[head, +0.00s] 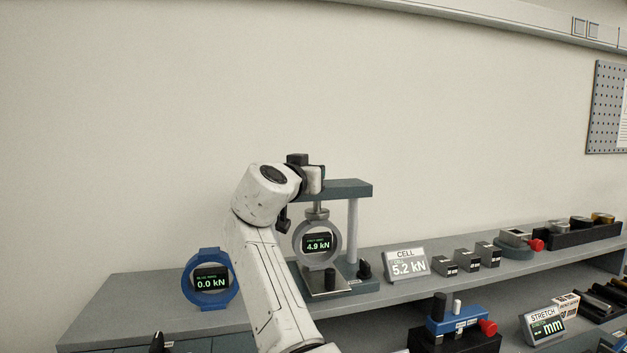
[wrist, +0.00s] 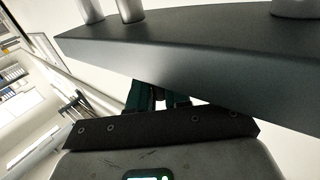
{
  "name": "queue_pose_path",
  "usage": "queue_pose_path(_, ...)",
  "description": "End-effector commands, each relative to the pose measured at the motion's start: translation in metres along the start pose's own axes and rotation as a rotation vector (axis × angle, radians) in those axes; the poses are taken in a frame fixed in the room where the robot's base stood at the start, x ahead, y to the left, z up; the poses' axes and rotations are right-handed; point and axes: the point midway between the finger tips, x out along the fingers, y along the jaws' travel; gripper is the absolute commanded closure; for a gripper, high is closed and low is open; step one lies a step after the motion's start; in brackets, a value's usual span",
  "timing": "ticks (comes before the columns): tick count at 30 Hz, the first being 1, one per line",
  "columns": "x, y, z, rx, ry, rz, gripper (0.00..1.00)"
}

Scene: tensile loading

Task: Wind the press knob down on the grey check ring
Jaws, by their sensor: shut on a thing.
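The grey check ring (head: 317,258) stands upright in the press under the screw foot (head: 317,213), which appears to touch its top. Its display reads 4.9 kN. The press has a dark crosshead (head: 350,188), which also crosses the wrist view (wrist: 210,55), and pale columns. My gripper is at the left end of the crosshead in the head view, above the screw; its dark fingers (wrist: 162,97) show beside the crosshead in the wrist view. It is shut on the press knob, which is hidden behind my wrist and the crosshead.
A blue ring (head: 209,305) reading 0.0 kN stands left of my arm. A CELL display (head: 407,266) right of the press reads 5.2 kN. Several dark blocks (head: 466,262) stand further right on the grey shelf (head: 130,298). A blue fixture (head: 458,320) is in front.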

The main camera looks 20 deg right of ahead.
Motion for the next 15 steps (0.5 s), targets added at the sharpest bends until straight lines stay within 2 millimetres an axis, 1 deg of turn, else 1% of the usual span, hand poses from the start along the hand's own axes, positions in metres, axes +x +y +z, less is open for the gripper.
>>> queue_pose_path(15,0.0003,-0.0006,0.0013,0.0,-0.003,0.03,1.0)
